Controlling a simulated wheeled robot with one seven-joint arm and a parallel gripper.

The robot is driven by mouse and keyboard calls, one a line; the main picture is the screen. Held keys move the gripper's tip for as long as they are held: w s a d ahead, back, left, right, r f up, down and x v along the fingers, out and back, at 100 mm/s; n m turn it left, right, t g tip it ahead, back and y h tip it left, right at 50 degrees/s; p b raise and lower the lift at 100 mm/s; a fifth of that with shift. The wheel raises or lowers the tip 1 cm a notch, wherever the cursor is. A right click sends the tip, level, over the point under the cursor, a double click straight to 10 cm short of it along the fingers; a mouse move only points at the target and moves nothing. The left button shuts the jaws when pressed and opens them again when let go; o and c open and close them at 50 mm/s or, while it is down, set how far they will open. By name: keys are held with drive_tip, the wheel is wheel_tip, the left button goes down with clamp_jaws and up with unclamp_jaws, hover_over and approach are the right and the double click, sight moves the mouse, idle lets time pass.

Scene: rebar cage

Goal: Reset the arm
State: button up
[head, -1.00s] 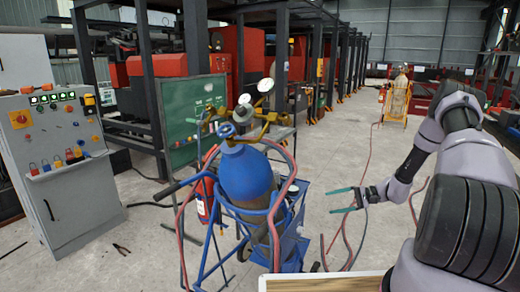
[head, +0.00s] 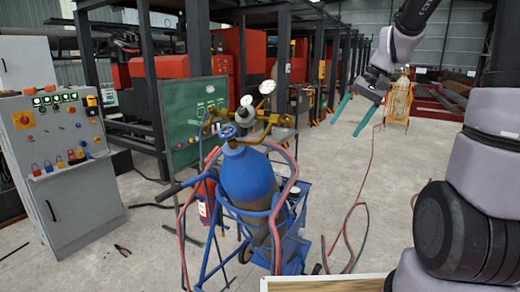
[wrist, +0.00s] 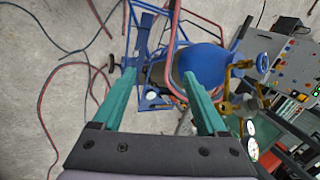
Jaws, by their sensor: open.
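My gripper (head: 354,117) is in the upper right of the head view, with its two green fingers spread and pointing down. It is empty and raised in the air, to the right of the blue gas cylinder (head: 247,176). In the wrist view my gripper (wrist: 162,90) shows its green fingers apart. The blue cylinder (wrist: 204,62) lies beyond the fingers in that view, with clear distance between.
The cylinder stands in a blue cart (head: 293,249) with red hoses and brass gauges. A grey control cabinet (head: 70,185) is at left, a green board (head: 192,118) behind. A yellow cart (head: 398,102) stands far right. Pliers (head: 122,250) and hoses lie on the concrete floor.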

drive_tip(key=s+r+t+h, duration=0.1)
drive_tip(key=s+r, duration=0.3)
drive_tip(key=s, duration=0.4)
drive_tip(key=s+r+t+h, duration=0.1)
drive_tip(key=s+r+t, duration=0.3)
drive_tip(key=s, duration=0.4)
drive_tip(key=shift+r+m+h, duration=0.3)
drive_tip(key=shift+r, duration=0.45)
drive_tip(key=shift+s+d, duration=0.1)
